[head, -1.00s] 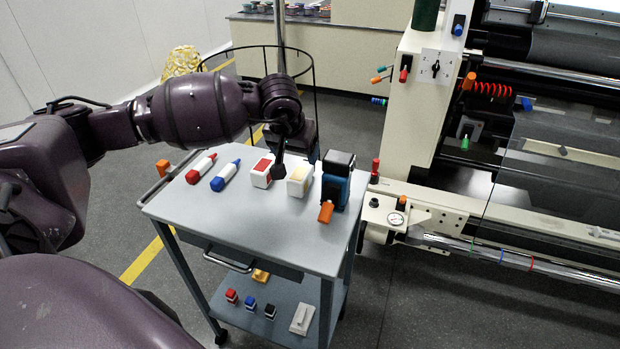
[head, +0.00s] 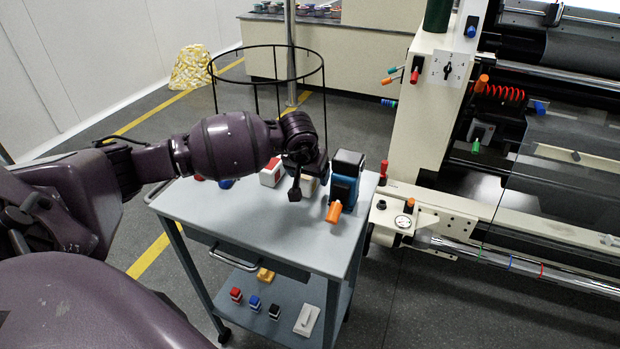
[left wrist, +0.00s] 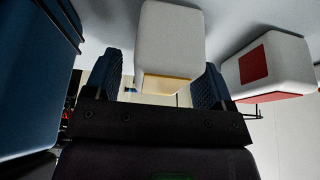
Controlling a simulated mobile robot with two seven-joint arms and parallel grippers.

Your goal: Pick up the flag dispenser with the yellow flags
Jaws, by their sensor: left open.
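The white flag dispenser with yellow (left wrist: 169,38) is in the middle of the left wrist view, with its yellow face toward my gripper. In the head view it is mostly hidden behind my left gripper (head: 295,190), which is over the cart top. My left gripper is open; in the left wrist view its two blue ridged fingers (left wrist: 160,80) show on either side of the dispenser. I cannot tell whether they touch it. A similar white dispenser with a red square (head: 269,173) stands to its left; it is at the right in the left wrist view (left wrist: 270,68). My right gripper is not in view.
A blue and black device with an orange handle (head: 345,181) stands close to the right of the dispenser. The grey cart's (head: 245,223) front top is clear. Stamps (head: 254,302) lie on its lower shelf. A black wire hoop (head: 268,46) rises behind, and a machine stands right.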

